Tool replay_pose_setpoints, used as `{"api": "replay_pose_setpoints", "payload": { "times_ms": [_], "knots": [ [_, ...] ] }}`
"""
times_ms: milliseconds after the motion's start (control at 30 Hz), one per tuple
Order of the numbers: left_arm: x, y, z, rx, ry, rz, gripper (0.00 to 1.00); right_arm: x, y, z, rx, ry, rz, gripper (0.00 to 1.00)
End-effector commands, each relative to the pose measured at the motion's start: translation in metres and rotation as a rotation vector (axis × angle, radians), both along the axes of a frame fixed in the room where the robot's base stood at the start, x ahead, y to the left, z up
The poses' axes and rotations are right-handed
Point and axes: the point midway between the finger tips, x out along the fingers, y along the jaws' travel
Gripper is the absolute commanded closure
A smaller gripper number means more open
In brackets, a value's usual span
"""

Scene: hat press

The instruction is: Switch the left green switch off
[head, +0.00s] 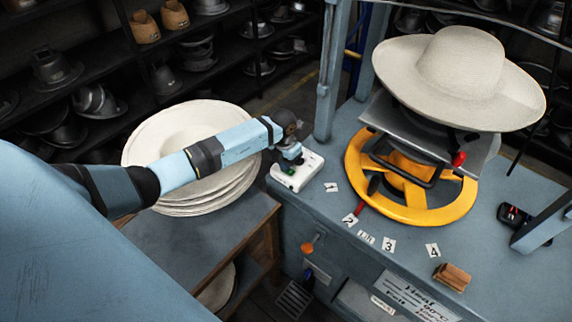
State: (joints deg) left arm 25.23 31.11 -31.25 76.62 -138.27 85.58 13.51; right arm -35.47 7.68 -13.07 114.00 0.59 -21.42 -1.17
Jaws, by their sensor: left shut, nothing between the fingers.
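A white switch box (297,174) sits on the blue bench at its near left corner. A green switch (288,170) shows on its top, partly covered by my left gripper. My left gripper (294,160) is shut and empty, right over the box at the green switch. I cannot tell whether it touches the switch, or which way the switch is set. My right gripper is not in view.
A stack of pale hats (185,120) lies under my left arm on a side table. A yellow wheel (440,207) and a press holding a wide cream hat (458,75) stand right of the box. Numbered labels and a brown block (452,277) lie near the bench's front.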

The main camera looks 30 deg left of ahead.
Motion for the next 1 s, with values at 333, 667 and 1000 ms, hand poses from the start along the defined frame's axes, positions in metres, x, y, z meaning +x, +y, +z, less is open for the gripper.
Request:
{"api": "replay_pose_setpoints", "payload": {
  "times_ms": [333, 667, 1000],
  "knots": [
    [-0.006, -0.008, -0.005, 0.001, 0.014, -0.004, 1.00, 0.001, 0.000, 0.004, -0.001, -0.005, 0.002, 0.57],
    [-0.008, -0.021, -0.005, -0.003, 0.016, -0.006, 1.00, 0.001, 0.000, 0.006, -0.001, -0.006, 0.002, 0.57],
    [-0.006, -0.017, 0.001, -0.002, 0.015, -0.005, 1.00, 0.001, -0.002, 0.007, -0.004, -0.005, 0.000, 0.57]
  ]
}}
